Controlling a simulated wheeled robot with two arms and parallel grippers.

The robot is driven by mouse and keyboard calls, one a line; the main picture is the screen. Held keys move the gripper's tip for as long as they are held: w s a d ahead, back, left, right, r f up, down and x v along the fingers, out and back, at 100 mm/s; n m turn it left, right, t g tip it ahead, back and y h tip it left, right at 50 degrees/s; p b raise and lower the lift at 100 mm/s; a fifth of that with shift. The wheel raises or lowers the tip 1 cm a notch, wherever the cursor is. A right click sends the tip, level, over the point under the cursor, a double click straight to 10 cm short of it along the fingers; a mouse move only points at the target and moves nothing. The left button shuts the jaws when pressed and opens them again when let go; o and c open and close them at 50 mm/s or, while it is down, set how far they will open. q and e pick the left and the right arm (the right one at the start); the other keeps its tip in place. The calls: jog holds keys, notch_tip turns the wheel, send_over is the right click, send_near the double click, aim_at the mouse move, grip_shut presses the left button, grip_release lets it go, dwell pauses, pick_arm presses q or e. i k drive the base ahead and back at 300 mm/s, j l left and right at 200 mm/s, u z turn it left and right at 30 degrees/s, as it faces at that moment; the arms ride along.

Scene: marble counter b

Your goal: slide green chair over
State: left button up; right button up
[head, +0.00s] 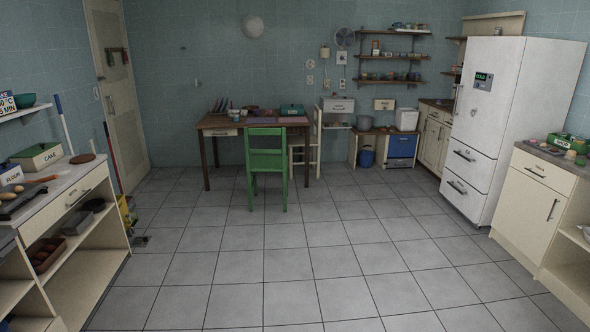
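The green chair (266,160) stands upright on the tiled floor at the near side of the wooden table (218,122), in the middle back of the room. Its slatted back faces me, and its upper part overlaps the table edge in the picture. I cannot tell whether the chair touches the table. Neither of my grippers shows in the head view. The chair is well away from me, with open floor between.
Wide grey tiled floor (300,265) lies clear ahead. A cream counter (85,215) lines the left, with a broom and yellow bucket near its far end. A white fridge (495,120) and cabinet (535,205) stand right. A cream chair (298,143) stands behind the green one.

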aim_at(257, 163)
jog(key=i, duration=5)
jog(key=i+j+z, duration=0.25)
jog(key=i, duration=0.65)
jog(key=l, duration=0.1)
